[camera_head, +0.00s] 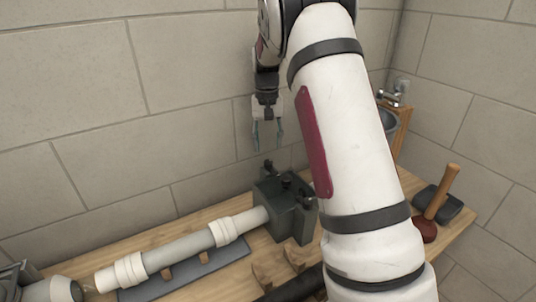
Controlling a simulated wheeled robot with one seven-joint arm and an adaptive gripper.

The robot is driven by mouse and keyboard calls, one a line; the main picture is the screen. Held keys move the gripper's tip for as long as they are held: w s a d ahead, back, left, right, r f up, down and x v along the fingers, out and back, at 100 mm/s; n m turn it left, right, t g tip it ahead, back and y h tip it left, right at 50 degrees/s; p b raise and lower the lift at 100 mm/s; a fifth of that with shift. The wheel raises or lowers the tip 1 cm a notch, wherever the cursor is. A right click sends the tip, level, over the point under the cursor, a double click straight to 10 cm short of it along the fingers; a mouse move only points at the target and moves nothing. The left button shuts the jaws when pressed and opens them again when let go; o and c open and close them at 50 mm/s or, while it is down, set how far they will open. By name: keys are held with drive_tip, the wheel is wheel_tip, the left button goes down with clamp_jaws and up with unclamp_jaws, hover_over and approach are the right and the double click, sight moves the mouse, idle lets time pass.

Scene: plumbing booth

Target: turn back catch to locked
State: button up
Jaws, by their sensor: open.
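A dark grey block (292,222) stands on the wooden bench, with the end of a pale pipe (185,250) running into its left side. Small black catches sit on top of the block. The back catch (269,168) shows as a small dark upright part near the block's rear edge. Its exact angle is too small to tell. My gripper (267,136) hangs fingers down above the back of the block, open and empty, with a small gap seen between its tips and the back catch. My arm hides the right side beyond the block.
The pipe rests along a dark grey mat (190,276) on the bench (75,270). A plunger (432,210) and a dark tray (446,203) are at the right. A basin with a tap (392,98) is behind my arm. A block wall closes off the back.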

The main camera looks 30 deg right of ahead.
sight(267, 162)
wheel_tip(267, 162, up, 5)
drive_tip(key=shift+f, duration=0.2)
idle(0.5)
drive_tip(key=s+a+r+n+t+p, duration=0.1)
drive_tip(key=s+a+r, duration=0.5)
drive_tip(key=s, duration=0.3)
drive_tip(key=s+a+r+n+t, duration=0.1)
drive_tip(key=s+a+r+n, duration=0.1)
drive_tip(key=s+a+r, duration=0.6)
drive_tip(key=s+a+f+n+t, duration=0.1)
drive_tip(key=s+a+f, duration=0.1)
drive_tip(key=s, duration=0.8)
drive_tip(key=s+a+f+n+t+p, duration=0.1)
drive_tip(key=s+a+f, duration=0.1)
drive_tip(key=s, duration=0.8)
drive_tip(key=shift+a+n+p, duration=0.15)
drive_tip(key=shift+n+p, duration=0.15)
